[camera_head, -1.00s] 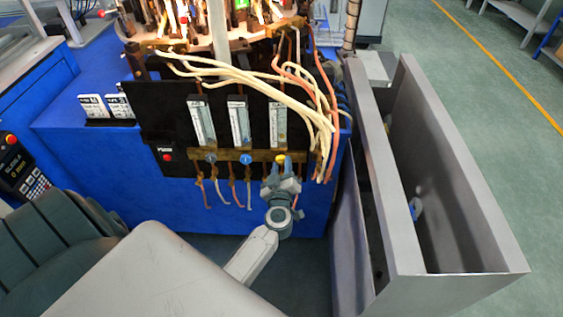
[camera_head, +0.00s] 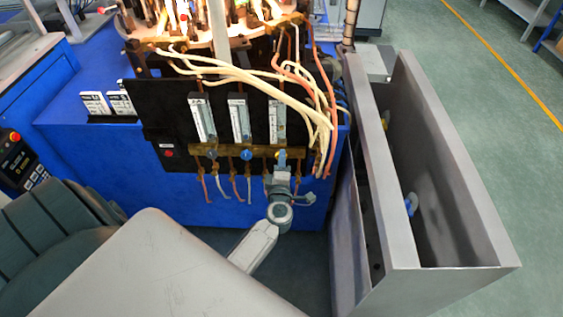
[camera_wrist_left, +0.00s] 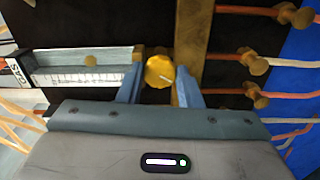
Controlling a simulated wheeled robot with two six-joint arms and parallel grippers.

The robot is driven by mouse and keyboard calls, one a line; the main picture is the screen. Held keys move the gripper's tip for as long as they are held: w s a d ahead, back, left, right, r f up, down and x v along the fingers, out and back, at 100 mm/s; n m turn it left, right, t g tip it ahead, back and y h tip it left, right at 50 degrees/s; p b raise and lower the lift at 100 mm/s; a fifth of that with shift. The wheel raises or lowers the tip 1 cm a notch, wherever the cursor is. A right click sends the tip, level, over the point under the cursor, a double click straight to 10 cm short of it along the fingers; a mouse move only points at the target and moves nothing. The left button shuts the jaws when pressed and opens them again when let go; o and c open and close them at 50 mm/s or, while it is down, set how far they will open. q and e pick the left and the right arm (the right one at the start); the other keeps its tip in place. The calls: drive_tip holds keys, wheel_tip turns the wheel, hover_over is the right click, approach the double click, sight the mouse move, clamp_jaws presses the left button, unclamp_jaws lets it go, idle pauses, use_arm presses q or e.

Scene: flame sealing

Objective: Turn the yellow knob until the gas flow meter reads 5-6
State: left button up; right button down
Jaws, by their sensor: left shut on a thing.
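The yellow knob (camera_wrist_left: 159,71) sits on the brass bar, with a pale pointer line on its face. My left gripper (camera_wrist_left: 160,90) is shut on it, one blue finger on each side. In the head view, my left gripper (camera_head: 281,160) reaches up to the right-hand knob of the row and mostly hides it. The gas flow meter (camera_wrist_left: 60,76), labelled GAS, lies sideways in the left wrist view; its round yellowish float (camera_wrist_left: 90,61) shows inside. The scale numbers are too small to read. In the head view this meter (camera_head: 277,122) stands above the knob. My right gripper is not in view.
Two other flow meters (camera_head: 202,120) (camera_head: 239,120) stand to the left, with a blue knob (camera_head: 246,155) under the middle one. Pale hoses (camera_head: 290,95) hang close to the right meter. A grey metal box (camera_head: 455,180) stands on the right.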

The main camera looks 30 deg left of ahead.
use_arm(q)
drive_tip(key=shift+n, duration=0.6)
drive_tip(key=o, duration=1)
drive_tip(key=shift+b+v, duration=0.95)
drive_tip(key=shift+v, duration=4.5)
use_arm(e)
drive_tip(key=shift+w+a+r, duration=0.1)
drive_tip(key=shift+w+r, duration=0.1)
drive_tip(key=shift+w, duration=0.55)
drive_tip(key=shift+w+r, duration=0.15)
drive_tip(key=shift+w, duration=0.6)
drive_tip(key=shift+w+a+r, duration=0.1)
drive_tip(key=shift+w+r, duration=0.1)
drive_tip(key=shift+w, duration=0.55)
use_arm(q)
drive_tip(key=shift+f, duration=0.1)
